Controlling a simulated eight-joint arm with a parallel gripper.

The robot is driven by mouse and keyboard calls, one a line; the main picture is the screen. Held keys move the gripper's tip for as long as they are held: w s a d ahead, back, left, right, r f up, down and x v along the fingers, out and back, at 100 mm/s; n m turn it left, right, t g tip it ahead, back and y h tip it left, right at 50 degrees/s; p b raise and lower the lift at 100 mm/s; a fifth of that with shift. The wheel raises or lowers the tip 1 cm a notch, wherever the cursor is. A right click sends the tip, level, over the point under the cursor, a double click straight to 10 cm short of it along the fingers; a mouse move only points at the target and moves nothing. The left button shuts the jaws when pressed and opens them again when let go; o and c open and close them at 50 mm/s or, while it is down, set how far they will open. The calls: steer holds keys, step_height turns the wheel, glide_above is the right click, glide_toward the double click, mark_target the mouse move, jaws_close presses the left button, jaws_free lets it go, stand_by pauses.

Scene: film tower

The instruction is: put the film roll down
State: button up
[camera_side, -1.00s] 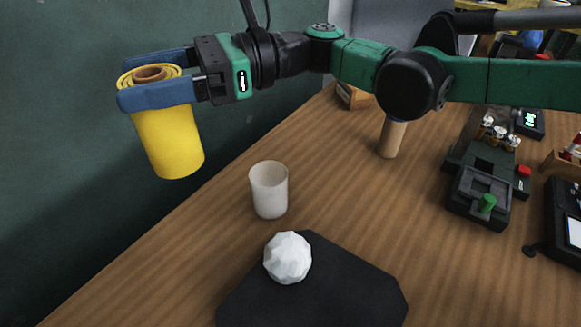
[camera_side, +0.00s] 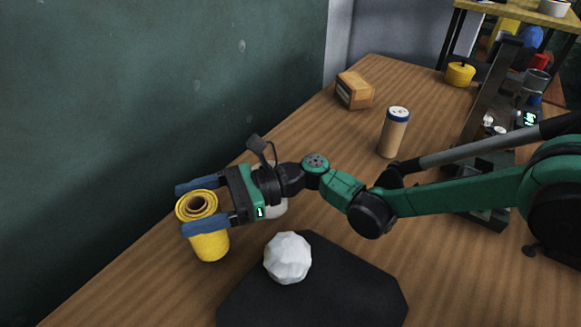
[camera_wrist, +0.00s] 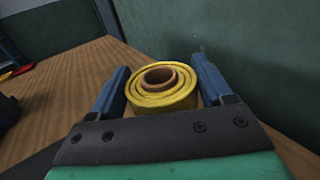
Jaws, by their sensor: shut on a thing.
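The film roll (camera_side: 210,246) is a yellow coiled cylinder with a brown core, standing upright. My gripper (camera_side: 183,209) is shut on the film roll near its top, with one blue finger on each side. The roll is low over the left part of the wooden table; I cannot tell whether its base touches the wood. In the wrist view the top of the film roll (camera_wrist: 162,87) shows its rings between the two fingers of my gripper (camera_wrist: 161,64).
A white faceted ball (camera_side: 288,258) sits on a black mat (camera_side: 330,290) to the right. A white cup (camera_side: 275,208) is mostly hidden behind my gripper. A tan can (camera_side: 393,135) and an orange box (camera_side: 354,90) stand farther back. The green wall (camera_side: 150,90) borders the table.

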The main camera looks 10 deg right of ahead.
steer(key=shift+f, duration=0.3)
steer(key=shift+f, duration=0.25)
steer(key=o, duration=1.4)
steer(key=shift+r, duration=0.1)
